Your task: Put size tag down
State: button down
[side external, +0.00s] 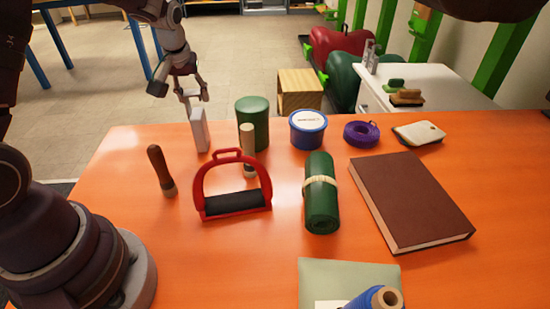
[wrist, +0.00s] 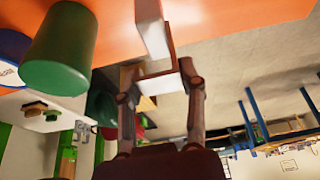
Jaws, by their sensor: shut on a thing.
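My gripper (side external: 192,94) is at the far left edge of the orange table, pointing down. It also shows in the wrist view (wrist: 160,82). Its fingers are shut on a small white piece, taken as the size tag (wrist: 161,84). A taller white block (side external: 199,131) stands upright just below the fingertips, and it also shows in the wrist view (wrist: 153,28). I cannot tell whether the block is joined to the held piece, or whether its lower end touches the table.
A green cylinder (side external: 253,118), a pale cylinder (side external: 248,158), a brown-handled tool (side external: 160,168) and a red stirrup (side external: 264,180) stand close by. A blue tub (side external: 307,133), green roll (side external: 321,205) and brown book (side external: 410,200) are further right.

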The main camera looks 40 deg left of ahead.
jog(key=c, duration=0.6)
grip_release()
jog(key=shift+f, duration=0.1)
jog(key=shift+c, duration=0.2)
jog(key=v, duration=1.3)
jog(key=s+d+f+m+t+h, duration=0.2)
jog(key=s+d+m+h, duration=0.1)
jog(key=s+d+m, duration=0.6)
jog(key=s+d, duration=0.2)
jog(key=s, duration=0.1)
jog(key=shift+f, duration=0.25)
jog(key=shift+d, duration=0.15)
